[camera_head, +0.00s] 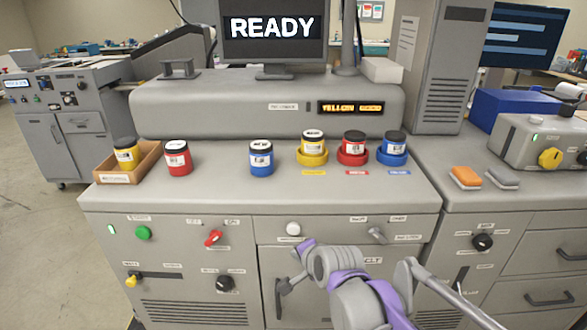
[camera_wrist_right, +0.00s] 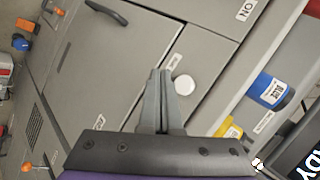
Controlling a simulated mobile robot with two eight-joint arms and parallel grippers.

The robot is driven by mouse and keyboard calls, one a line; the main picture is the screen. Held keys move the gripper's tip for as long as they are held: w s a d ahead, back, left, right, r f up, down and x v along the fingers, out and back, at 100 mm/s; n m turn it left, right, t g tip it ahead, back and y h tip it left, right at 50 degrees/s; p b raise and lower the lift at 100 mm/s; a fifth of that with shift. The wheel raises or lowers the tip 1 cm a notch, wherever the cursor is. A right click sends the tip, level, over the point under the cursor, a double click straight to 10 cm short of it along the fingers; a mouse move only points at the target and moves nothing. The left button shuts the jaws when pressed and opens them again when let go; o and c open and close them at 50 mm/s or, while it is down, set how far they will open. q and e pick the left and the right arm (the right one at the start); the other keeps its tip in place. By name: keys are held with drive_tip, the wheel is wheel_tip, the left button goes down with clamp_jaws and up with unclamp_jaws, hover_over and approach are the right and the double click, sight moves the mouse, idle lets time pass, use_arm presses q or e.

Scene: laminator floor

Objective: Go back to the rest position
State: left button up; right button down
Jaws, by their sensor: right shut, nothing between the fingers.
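My right gripper (camera_head: 304,246) is in front of the machine's lower front panel, its arm coming in from the bottom right. Its purple wrist shows just below the white round knob (camera_head: 293,229), and its fingers are hard to make out there. In the right wrist view the gripper (camera_wrist_right: 158,72) is shut, its two grey fingers together and empty. The white knob (camera_wrist_right: 184,85) shows beside the fingertips in that view; I cannot tell the gap between them. My left gripper is not in view.
On the grey machine top (camera_head: 225,192) stand a red jar (camera_head: 177,158), a blue jar (camera_head: 261,158), several jars in coloured rings, and a wooden tray (camera_head: 120,178) holding a yellow jar (camera_head: 126,155). A red switch (camera_head: 212,238) and a grey lever (camera_head: 377,235) stick out from the front panel.

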drive_tip(key=s+d+f+n+g+h+p, duration=0.1)
drive_tip(key=s+d+n, duration=0.4)
drive_tip(key=s, duration=0.8)
drive_tip(key=s+d+f+n+g+h+p, duration=0.2)
drive_tip(key=s+d+f+n+p, duration=0.2)
drive_tip(key=s+d, duration=0.7)
wheel_tip(320, 180, down, 2)
drive_tip(key=s+n, duration=0.1)
drive_tip(key=s, duration=0.2)
drive_tip(key=shift+d+n+g+h, duration=0.3)
drive_tip(key=shift+d+n+h, duration=0.1)
